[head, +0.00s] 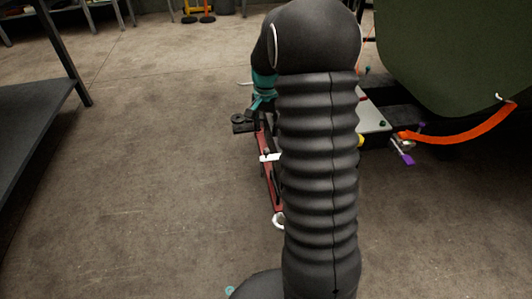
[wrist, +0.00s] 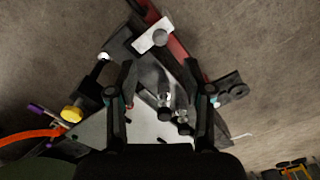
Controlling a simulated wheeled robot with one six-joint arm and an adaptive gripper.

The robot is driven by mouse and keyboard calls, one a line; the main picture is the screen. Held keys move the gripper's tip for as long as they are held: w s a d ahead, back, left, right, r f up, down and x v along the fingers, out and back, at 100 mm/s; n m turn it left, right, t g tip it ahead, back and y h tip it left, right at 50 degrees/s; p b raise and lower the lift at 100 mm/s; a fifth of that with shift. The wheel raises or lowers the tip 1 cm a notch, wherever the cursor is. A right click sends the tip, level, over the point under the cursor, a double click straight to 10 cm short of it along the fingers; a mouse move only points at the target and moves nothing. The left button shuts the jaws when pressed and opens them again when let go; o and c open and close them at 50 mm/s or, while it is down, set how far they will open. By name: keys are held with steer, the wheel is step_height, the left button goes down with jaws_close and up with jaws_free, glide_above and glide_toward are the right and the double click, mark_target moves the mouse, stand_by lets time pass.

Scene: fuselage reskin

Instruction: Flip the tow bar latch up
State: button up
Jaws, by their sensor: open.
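The red tow bar (head: 266,182) lies low over the floor, partly hidden behind my arm, with a white ring at its near end. It also shows at the top of the wrist view (wrist: 178,45). A white tab (head: 269,157) crosses the bar; it is also in the wrist view (wrist: 153,36). My gripper (wrist: 158,78) is open, its two dark fingers spread above the dark tow bar head (wrist: 150,72). Metal pins (wrist: 166,98) show between the fingers. Contact cannot be told. I cannot tell for certain which piece is the latch.
A light grey plate (head: 372,118) adjoins the head. An orange strap (head: 460,136) hangs from the dark green body (head: 455,50) at right, near a yellow knob (wrist: 72,113) and purple tag (head: 406,158). A dark table (head: 35,95) stands left. Floor between is clear.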

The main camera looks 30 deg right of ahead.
mark_target(266, 150)
step_height(266, 150, down, 11)
steer(key=shift+f+b, duration=0.2)
steer(key=shift+b, duration=0.65)
jaws_close()
